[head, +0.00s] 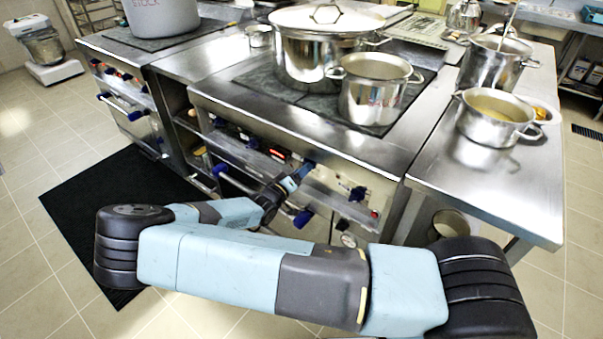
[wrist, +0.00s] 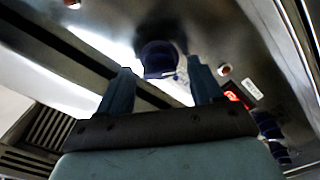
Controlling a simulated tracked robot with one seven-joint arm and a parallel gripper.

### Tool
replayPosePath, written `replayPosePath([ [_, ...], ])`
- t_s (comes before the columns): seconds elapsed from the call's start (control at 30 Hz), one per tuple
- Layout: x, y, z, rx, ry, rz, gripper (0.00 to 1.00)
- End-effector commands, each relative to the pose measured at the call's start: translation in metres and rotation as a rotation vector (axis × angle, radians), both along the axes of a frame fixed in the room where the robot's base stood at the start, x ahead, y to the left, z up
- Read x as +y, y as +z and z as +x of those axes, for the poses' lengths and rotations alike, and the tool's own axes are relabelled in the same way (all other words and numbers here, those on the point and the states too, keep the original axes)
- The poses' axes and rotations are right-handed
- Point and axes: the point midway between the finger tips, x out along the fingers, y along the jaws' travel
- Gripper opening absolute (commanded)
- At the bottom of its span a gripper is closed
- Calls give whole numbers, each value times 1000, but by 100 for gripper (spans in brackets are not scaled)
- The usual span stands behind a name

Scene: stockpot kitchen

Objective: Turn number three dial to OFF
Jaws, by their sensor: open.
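My gripper (wrist: 160,66) is open in the wrist view, with one blue finger on each side of a dark blue dial (wrist: 157,52). The dial sits on the shiny steel front panel, between or just beyond the fingertips; I cannot tell whether they touch it. No number or OFF mark is readable, so I cannot tell its number or setting. In the head view my gripper (head: 297,177) is at the front panel of the right-hand stove (head: 330,185), and the dial there is hidden. Another dial (head: 358,193) shows to its right.
A lit red display (wrist: 236,96) and more blue dials (wrist: 270,126) are right of the fingers in the wrist view. A large lidded pot (head: 305,60) and a smaller pot (head: 372,100) stand on the stove. A blue handle end (head: 303,218) juts out below the panel.

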Motion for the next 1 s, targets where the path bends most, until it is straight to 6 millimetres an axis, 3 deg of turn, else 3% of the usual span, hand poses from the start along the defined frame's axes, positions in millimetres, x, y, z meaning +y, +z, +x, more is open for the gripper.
replayPosePath([
  [0.2, 0, 0, 0, 0, 0, 0, 66],
  [0.8, 0, 0, 0, 0, 0, 2, 10],
  [1.0, -1, -1, 0, 9, -1, -8, 10],
])
